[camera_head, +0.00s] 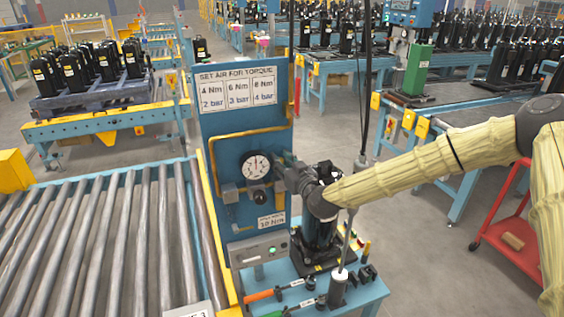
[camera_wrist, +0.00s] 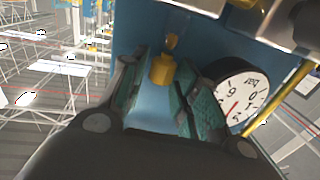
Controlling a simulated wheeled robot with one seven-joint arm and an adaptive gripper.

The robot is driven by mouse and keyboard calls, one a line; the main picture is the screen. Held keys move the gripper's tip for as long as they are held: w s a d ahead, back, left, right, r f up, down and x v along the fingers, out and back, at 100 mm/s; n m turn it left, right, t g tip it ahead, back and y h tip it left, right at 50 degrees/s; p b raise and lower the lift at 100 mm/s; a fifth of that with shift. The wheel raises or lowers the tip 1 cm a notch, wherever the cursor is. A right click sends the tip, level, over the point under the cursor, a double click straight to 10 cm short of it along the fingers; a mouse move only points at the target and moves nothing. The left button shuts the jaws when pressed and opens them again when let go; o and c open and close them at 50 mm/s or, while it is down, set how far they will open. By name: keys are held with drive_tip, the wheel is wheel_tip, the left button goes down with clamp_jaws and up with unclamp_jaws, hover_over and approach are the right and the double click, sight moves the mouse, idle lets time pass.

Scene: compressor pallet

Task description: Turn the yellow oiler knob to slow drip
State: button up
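The yellow oiler knob (camera_wrist: 162,70) shows in the wrist view in front of the blue panel, with a small yellow-brown part (camera_wrist: 172,42) just beyond it. My gripper (camera_wrist: 160,82) is open, with one teal-padded finger on each side of the knob near the fingertips. A gap shows on the left of the knob; on the right the finger is very close, and I cannot tell whether it touches. In the head view my gripper (camera_head: 284,162) is by the blue panel (camera_head: 226,122), right of the pressure gauge. The knob is hidden there behind my gripper.
The pressure gauge (camera_head: 256,166) sits close beside my gripper, and yellow piping (camera_head: 240,136) runs above it. A roller conveyor (camera_head: 105,235) is at the left.

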clamp_jaws()
drive_tip(key=shift+a, duration=0.1)
drive_tip(key=shift+a+m+t+h+b, duration=0.2)
drive_tip(key=shift+m+t+h+b, duration=0.5)
drive_tip(key=shift+m+h, duration=0.65)
drive_tip(key=shift+m+t+h+b, duration=0.3)
drive_tip(key=shift+m+h+b, duration=0.35)
drive_tip(key=shift+h, duration=1.3)
drive_tip(key=shift+r, duration=0.1)
drive_tip(key=shift+o, duration=0.5)
unclamp_jaws()
drive_tip(key=shift+s, duration=0.1)
